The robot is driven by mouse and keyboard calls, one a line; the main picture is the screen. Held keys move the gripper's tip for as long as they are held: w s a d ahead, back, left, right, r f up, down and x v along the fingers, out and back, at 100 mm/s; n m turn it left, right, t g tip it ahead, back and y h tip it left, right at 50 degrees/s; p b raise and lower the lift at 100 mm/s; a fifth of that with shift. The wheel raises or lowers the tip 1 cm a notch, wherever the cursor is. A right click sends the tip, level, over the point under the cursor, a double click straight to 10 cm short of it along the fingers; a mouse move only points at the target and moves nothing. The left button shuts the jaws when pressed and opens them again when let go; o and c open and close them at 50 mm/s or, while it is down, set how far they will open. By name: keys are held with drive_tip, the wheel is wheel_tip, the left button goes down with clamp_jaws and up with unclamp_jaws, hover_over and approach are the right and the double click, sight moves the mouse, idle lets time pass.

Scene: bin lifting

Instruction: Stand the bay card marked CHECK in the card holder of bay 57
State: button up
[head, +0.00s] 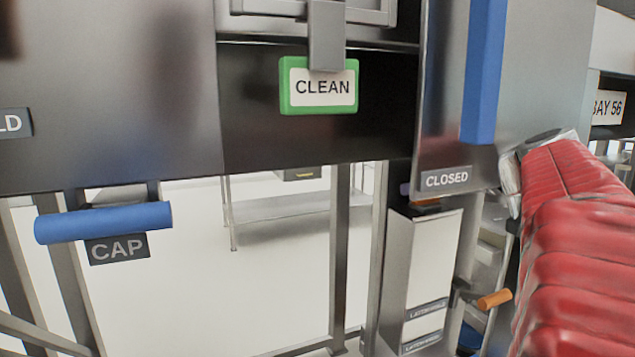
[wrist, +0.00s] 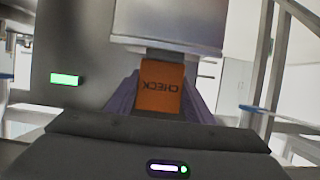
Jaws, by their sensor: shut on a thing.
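The orange CHECK card (wrist: 161,92) is between the purple fingers of my gripper (wrist: 163,100) in the wrist view, its lettering upside down there. My gripper is shut on it. The card's far end meets or overlaps a grey block; I cannot tell whether they touch. In the head view my gripper is mostly hidden; small purple and orange patches show below the CLOSED label, too small to be sure of. No bay 57 sign or empty card holder can be made out.
A green-framed CLEAN card (head: 320,86) hangs in a grey clip (head: 326,36). A blue handle (head: 104,222) sits above a CAP label (head: 118,248). A CLOSED label (head: 446,179), a white box (head: 425,265), an orange knob (head: 494,299) and a BAY 56 sign (head: 608,107) are at right.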

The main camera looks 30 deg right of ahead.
drive_tip(key=shift+f, duration=0.1)
drive_tip(key=o, duration=1.1)
drive_tip(key=shift+s+r, duration=0.3)
drive_tip(key=shift+s, duration=0.1)
drive_tip(key=v, duration=1.1)
drive_tip(key=shift+s, duration=0.1)
